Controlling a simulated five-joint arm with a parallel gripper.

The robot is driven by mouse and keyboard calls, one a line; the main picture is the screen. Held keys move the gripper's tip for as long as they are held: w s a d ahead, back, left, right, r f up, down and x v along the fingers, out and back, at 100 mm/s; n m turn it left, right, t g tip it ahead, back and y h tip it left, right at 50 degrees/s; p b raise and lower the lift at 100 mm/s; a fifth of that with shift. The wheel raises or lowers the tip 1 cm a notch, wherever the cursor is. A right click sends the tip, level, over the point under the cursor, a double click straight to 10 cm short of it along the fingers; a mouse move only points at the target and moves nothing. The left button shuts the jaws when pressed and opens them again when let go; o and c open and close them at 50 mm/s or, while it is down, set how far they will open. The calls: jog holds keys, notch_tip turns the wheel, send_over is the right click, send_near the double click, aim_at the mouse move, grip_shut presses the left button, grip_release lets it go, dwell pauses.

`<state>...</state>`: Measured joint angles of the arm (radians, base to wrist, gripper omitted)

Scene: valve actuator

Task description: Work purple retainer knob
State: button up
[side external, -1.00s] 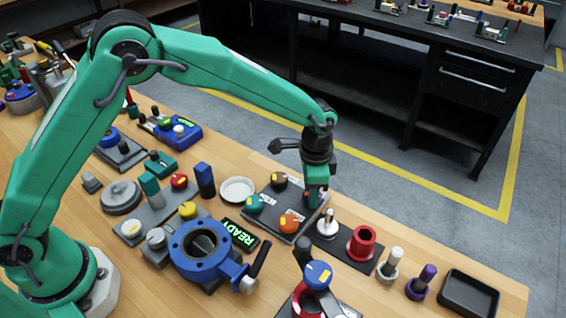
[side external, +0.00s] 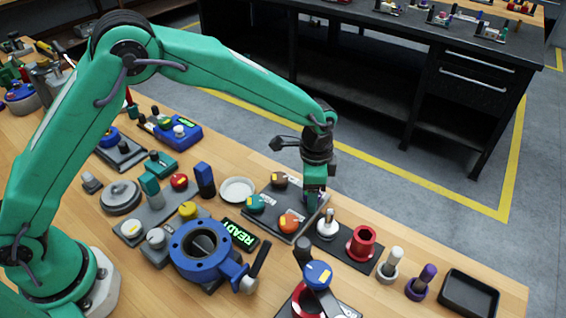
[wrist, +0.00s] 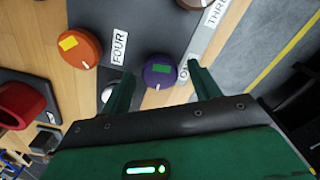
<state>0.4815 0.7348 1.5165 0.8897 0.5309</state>
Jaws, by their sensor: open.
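The purple retainer knob (wrist: 158,68) shows in the wrist view as a round dark purple cap with a green mark. It sits on a dark grey plate (wrist: 137,15), beside a label reading "ONE". My gripper (wrist: 162,76) is open, with one green finger on each side of the knob in that view. I cannot tell whether the fingers touch it or how far above it they are. In the side view my gripper (side external: 313,196) points down over the plate's right corner and mostly hides the purple knob.
The plate also carries an orange knob (side external: 289,223), a teal knob (side external: 255,204) and a brown knob (side external: 279,181). Close on the right are a white-topped post (side external: 328,225) and a red flanged cylinder (side external: 361,243). A blue valve body (side external: 198,249) stands front left.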

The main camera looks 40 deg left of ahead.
jog(key=shift+r, duration=0.15)
jog(key=shift+r, duration=3.8)
jog(key=shift+a+r, duration=0.1)
jog(key=shift+r, duration=0.05)
jog(key=s+a+r+n+t, duration=0.1)
jog(key=s+a+r+n, duration=0.2)
jog(key=s+a+r, duration=0.35)
jog(key=s+a+r+n+t, duration=0.2)
jog(key=s+a+r+n, duration=0.1)
jog(key=a+r, duration=0.5)
jog(key=s+a+n+t, duration=0.1)
jog(key=s+a+n, duration=0.1)
jog(key=s+a, duration=0.3)
jog(key=s+a+n+t, duration=0.1)
jog(key=s+a+n, duration=0.2)
jog(key=s, duration=0.7)
jog(key=shift+s+a+f+n+t, duration=0.15)
jog(key=shift+a+f+n+t, duration=0.2)
jog(key=shift+a, duration=0.6)
